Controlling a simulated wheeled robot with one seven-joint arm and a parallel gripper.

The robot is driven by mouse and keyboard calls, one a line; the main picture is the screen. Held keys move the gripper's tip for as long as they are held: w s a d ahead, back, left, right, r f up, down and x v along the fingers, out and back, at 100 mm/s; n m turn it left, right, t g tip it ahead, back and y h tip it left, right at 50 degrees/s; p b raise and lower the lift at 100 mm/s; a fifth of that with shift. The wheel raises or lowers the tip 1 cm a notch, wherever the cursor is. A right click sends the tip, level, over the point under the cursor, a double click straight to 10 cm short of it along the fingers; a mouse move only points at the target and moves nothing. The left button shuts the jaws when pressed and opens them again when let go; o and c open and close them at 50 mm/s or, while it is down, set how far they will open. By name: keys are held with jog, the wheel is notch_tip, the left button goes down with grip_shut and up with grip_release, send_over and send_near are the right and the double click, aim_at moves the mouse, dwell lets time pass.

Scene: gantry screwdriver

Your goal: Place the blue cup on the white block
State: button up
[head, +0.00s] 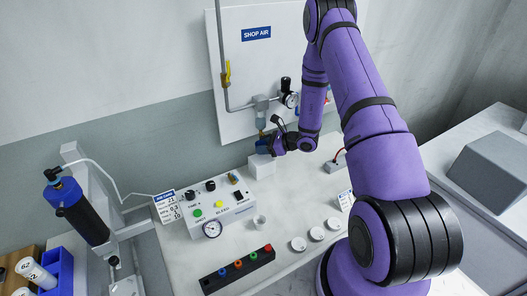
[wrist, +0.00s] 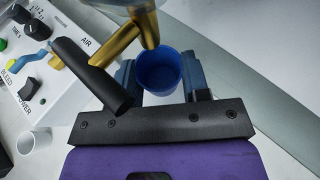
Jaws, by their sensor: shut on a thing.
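The blue cup (wrist: 158,72) is upright between the two fingers of my gripper (wrist: 160,80) in the wrist view, its opening facing the camera. My gripper is shut on it. In the head view my gripper (head: 272,146) reaches in from the right at the wall panel, and a bit of the blue cup (head: 262,149) shows at its tip. The white block (head: 262,167) stands on the bench right below the cup. I cannot tell whether the cup touches the block's top. The wrist view does not clearly show the block.
A brass fitting (wrist: 136,40) hangs close over the cup's rim, below the air filter (head: 262,106). A control box (head: 218,208) with knobs and a gauge stands left of the block. A white cup (head: 260,221) and small white dishes (head: 299,244) lie nearer the front.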

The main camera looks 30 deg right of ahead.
jog(key=shift+f, duration=1.3)
jog(key=o, duration=1)
jog(key=shift+f, duration=0.15)
jog(key=shift+c, duration=0.2)
